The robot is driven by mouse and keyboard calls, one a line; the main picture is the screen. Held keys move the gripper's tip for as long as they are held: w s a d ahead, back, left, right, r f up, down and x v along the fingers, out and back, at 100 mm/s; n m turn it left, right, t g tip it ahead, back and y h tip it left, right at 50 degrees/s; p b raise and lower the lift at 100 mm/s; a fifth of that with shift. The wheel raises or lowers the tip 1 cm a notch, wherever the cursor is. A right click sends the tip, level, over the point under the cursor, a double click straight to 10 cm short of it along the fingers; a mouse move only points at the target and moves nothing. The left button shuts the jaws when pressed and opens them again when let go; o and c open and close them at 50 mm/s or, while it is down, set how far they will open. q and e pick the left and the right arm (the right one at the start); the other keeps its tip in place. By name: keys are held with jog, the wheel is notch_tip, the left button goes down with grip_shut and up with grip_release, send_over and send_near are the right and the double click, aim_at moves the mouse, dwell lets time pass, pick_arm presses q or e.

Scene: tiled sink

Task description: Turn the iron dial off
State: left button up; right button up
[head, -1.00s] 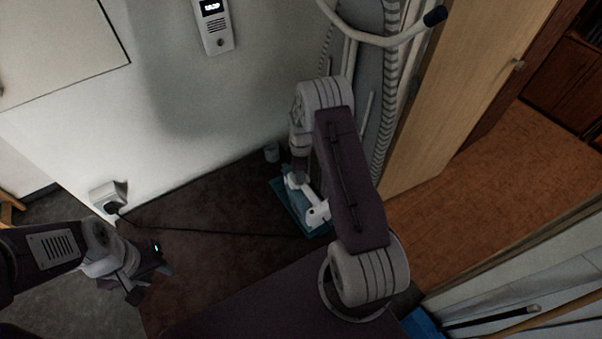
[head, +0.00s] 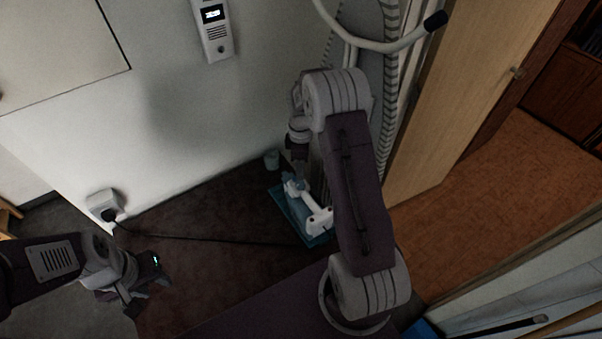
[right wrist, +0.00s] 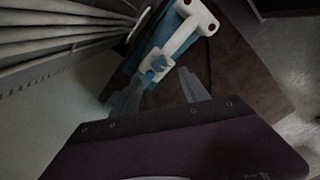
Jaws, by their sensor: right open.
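The iron (head: 318,218), white with blue parts, lies on a blue board or mat (head: 292,213) on the dark surface. In the right wrist view its white handle (right wrist: 183,38) runs down to a white end with a small blue part (right wrist: 157,66), perhaps the dial. My right gripper (right wrist: 160,95) is open, its two fingers spread just short of that end; nothing is between them. In the head view the right gripper (head: 299,160) is partly hidden and sits above the iron's far end. My left gripper (head: 150,285) is at lower left, away from the iron.
A black cord (head: 200,239) runs from the wall socket (head: 104,206) toward the iron. A ribbed hose (head: 390,85) and a bent white tube (head: 385,46) are close to my right arm. A wooden door (head: 460,100) stands at right.

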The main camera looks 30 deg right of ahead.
aim_at(300, 183)
jog(key=f+m+p, duration=0.1)
jog(key=f+m, duration=0.2)
jog(key=m, duration=0.2)
jog(key=f+m+p, duration=0.1)
jog(key=f+m, duration=0.2)
jog(key=m, duration=0.2)
jog(key=f+m+p, duration=0.1)
jog(key=f+m, duration=0.2)
jog(key=m, duration=0.2)
jog(key=shift+w, duration=0.2)
jog(key=shift+c, duration=0.3)
grip_shut()
